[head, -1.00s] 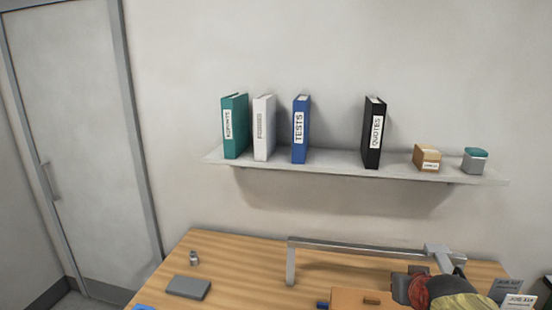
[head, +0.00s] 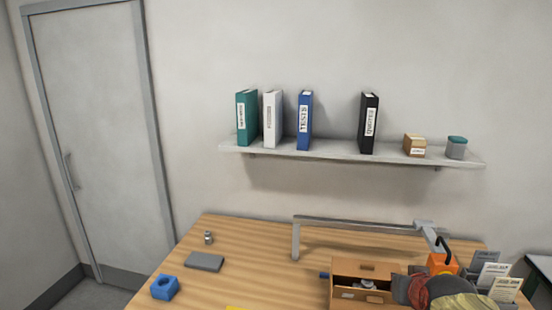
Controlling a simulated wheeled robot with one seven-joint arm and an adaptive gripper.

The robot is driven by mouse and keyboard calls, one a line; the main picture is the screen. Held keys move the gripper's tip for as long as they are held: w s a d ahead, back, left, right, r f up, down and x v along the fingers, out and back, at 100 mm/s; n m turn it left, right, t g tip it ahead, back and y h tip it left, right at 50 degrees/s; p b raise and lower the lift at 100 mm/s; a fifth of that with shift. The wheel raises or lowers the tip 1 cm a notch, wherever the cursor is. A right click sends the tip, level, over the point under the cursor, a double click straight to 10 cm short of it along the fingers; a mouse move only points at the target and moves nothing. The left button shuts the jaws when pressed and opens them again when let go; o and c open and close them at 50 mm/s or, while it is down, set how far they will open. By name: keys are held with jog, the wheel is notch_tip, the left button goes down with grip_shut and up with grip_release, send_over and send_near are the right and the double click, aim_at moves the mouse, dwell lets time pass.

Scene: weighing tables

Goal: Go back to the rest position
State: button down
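My gripper does not show in the head view. A dark grey, red and olive rounded shape at the bottom right edge looks like part of my arm. It covers part of the table and of the things behind it. I cannot see whether anything is held. The wooden table (head: 255,245) fills the lower middle.
On the table are a blue block with a hole (head: 165,288), a grey slab (head: 205,262), a small metal weight (head: 208,238), an open wooden box (head: 343,268), a grey rail (head: 350,224), an orange object (head: 438,262) and cards (head: 492,272). A shelf (head: 330,153) holds binders.

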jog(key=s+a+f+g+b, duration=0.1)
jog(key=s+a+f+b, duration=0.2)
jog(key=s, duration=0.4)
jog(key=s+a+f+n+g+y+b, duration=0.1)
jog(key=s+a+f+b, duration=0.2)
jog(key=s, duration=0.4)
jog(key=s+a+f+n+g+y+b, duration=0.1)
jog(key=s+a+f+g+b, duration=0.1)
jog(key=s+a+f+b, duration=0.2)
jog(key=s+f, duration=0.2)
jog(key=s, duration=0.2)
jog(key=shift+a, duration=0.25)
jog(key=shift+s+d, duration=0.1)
